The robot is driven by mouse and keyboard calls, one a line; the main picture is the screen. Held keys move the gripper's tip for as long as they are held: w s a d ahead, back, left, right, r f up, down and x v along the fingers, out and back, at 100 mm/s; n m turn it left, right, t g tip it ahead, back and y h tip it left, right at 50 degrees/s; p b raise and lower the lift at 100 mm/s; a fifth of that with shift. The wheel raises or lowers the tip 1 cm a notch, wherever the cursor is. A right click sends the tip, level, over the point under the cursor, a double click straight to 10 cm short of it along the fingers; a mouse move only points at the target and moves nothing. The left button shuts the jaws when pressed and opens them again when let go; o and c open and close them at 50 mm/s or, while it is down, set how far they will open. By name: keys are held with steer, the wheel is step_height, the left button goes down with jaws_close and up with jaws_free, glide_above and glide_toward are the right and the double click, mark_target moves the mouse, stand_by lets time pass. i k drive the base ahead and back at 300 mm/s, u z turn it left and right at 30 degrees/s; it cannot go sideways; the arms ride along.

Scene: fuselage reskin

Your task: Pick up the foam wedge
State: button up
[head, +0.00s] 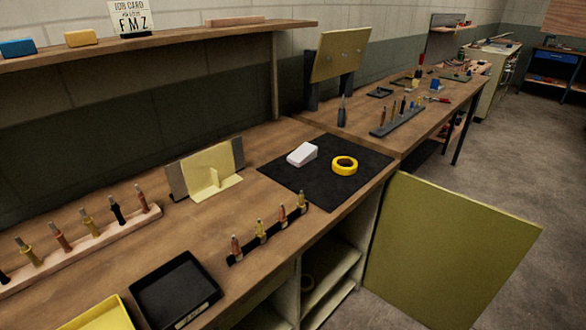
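A white wedge-shaped block (302,154), which looks like the foam wedge, lies on a black mat (299,190) on the wooden workbench. A yellow tape roll (344,165) lies on the same mat, just to the right of the wedge and apart from it. The wedge is in full view with nothing on top of it. My gripper is not in view.
A yellow-green bracketed panel (212,170) stands left of the mat. A black rack (268,234) with several upright tools is in front. A black tray (175,290) sits nearer. A shelf (150,42) overhangs the back. A large olive panel (450,250) leans at right.

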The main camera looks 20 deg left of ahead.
mark_target(306, 152)
steer(key=z, duration=0.05)
steer(key=k, duration=0.9)
steer(key=z, duration=0.05)
steer(key=i, duration=1)
steer(key=u, duration=0.8)
steer(key=i, duration=1.15)
steer(key=u, duration=0.8)
